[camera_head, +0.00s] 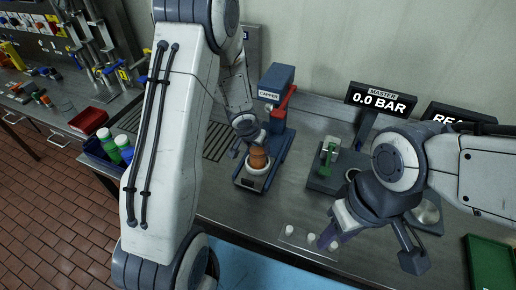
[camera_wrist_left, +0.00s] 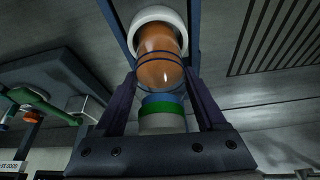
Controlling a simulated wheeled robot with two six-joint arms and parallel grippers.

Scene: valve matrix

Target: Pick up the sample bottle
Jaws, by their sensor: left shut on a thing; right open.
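The sample bottle (camera_head: 258,158) is amber-orange and stands on the pale round seat of the blue-grey capper (camera_head: 276,84). In the left wrist view the bottle (camera_wrist_left: 160,58) lies between my left fingers, with its orange body towards the white round seat (camera_wrist_left: 158,17). My left gripper (camera_head: 246,143) is shut on the bottle; in the left wrist view its two dark fingers (camera_wrist_left: 160,92) flank it. Its fingertips are partly hidden in the head view. My right gripper (camera_head: 368,250) is open and empty above the bench at right.
Several small white caps (camera_head: 310,238) sit in a clear holder beside my right gripper. A green-handled device (camera_head: 327,160) stands right of the capper. A blue bin (camera_head: 100,152) with green-capped bottles is at left. Displays stand at the back, one reading 0.0 BAR (camera_head: 380,102).

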